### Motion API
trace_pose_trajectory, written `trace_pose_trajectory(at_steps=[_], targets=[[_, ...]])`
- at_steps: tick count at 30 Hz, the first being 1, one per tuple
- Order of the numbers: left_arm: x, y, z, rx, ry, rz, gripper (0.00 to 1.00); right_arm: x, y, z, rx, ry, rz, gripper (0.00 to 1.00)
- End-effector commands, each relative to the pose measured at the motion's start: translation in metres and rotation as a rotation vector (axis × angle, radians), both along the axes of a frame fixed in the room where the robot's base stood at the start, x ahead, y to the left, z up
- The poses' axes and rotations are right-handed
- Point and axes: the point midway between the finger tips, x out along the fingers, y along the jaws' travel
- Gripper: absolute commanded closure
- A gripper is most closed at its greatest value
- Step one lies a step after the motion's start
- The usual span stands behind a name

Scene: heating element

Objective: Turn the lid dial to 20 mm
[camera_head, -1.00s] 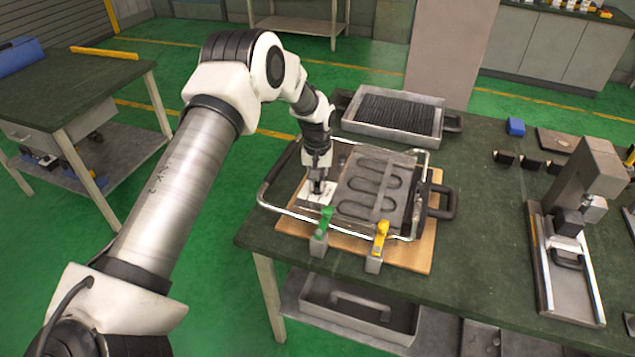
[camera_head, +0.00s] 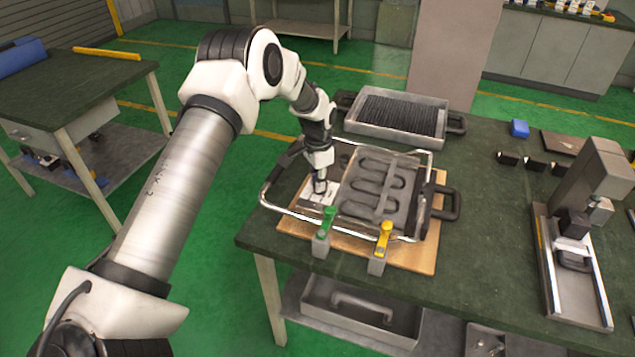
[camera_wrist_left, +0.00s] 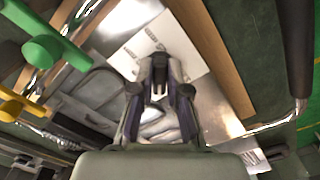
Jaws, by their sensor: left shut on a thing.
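The device with a grey heating-element lid (camera_head: 352,212) lies in a chrome frame on a wooden board in the head view. A white marked plate (camera_head: 328,199) is at its left side; the plate also shows in the left wrist view (camera_wrist_left: 188,48), its markings too small to read. My left gripper (camera_head: 319,189) points down over this plate. In the wrist view its fingers (camera_wrist_left: 159,88) are close together, shut on the dial, which is mostly hidden between them. I cannot read the dial setting. My right gripper is not in view.
A green-handled clamp (camera_head: 322,226) and a yellow-handled clamp (camera_head: 384,238) stand at the board's front edge. A tray with a dark ribbed insert (camera_head: 372,142) is behind. A metal fixture (camera_head: 575,255) stands at the right.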

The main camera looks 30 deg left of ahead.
Motion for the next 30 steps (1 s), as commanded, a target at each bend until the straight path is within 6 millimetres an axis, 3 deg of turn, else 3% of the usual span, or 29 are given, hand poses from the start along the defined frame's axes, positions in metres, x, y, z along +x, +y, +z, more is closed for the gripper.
trace_pose_trajectory(at_steps=[30], targets=[[0.001, 0.000, -0.005, -0.002, 0.007, -0.961, 1.00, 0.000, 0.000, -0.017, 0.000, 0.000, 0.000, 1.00]])
